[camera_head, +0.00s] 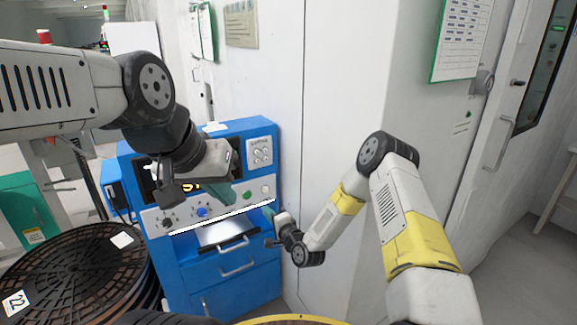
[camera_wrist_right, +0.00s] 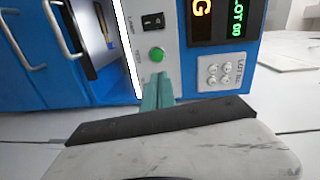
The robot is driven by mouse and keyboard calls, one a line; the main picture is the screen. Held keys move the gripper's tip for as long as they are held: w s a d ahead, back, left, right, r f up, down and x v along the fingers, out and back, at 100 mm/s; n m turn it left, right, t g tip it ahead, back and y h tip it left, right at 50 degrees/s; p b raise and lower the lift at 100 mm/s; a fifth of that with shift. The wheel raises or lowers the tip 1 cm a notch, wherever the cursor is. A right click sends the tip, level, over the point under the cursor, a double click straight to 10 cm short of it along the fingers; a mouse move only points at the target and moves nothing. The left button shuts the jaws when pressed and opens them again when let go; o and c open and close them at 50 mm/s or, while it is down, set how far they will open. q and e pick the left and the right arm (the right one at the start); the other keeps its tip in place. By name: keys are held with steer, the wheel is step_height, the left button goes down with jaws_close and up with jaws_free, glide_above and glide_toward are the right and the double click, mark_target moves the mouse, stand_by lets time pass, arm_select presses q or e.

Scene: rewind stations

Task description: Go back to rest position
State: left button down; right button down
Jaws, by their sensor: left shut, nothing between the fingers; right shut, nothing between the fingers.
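My left gripper (camera_head: 222,194) is in front of the upper panel of the blue machine (camera_head: 170,262) in the head view. Its greenish fingers are shut and empty, and it hides part of the display. My right gripper (camera_head: 269,210) is low at the machine's right side, by the open bay. In the right wrist view its teal fingers (camera_wrist_right: 158,92) are together with nothing between them. They point at the panel just below a green button (camera_wrist_right: 157,54); I cannot tell whether they touch it.
Stacked black reels (camera_head: 75,265) stand at the lower left. A white wall (camera_head: 345,80) rises behind and right of the machine. A door with a handle (camera_head: 497,145) is at the far right. The floor (camera_head: 490,270) at right looks clear.

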steer(key=w+d+r+n+g+h, duration=0.1)
steer(key=d+r+n+h, duration=0.2)
steer(key=r, duration=0.4)
steer(key=d+r+n+g, duration=0.2)
steer(key=d+r+n, duration=0.1)
steer(key=d+r, duration=0.3)
steer(key=s+d+r+n+g+h, duration=0.1)
steer(key=s+d+r+h, duration=0.1)
steer(key=s+d+r, duration=0.3)
steer(key=s+d+r+n+h, duration=0.1)
steer(key=s+d+r, duration=0.15)
steer(key=r, duration=0.35)
steer(key=s+d+r+g, duration=0.1)
steer(key=s+d+r, duration=0.1)
steer(key=s, duration=0.7)
steer(key=s+d+r+n+g+h, duration=0.1)
steer(key=s+d+r, duration=0.2)
steer(key=s, duration=0.7)
steer(key=s+d+r+n+g+h, duration=0.1)
steer(key=s+d+r, duration=0.2)
steer(key=s, duration=0.7)
steer(key=shift+s+d+g, duration=0.2)
steer(key=shift+d+g, duration=0.2)
steer(key=shift+d, duration=0.7)
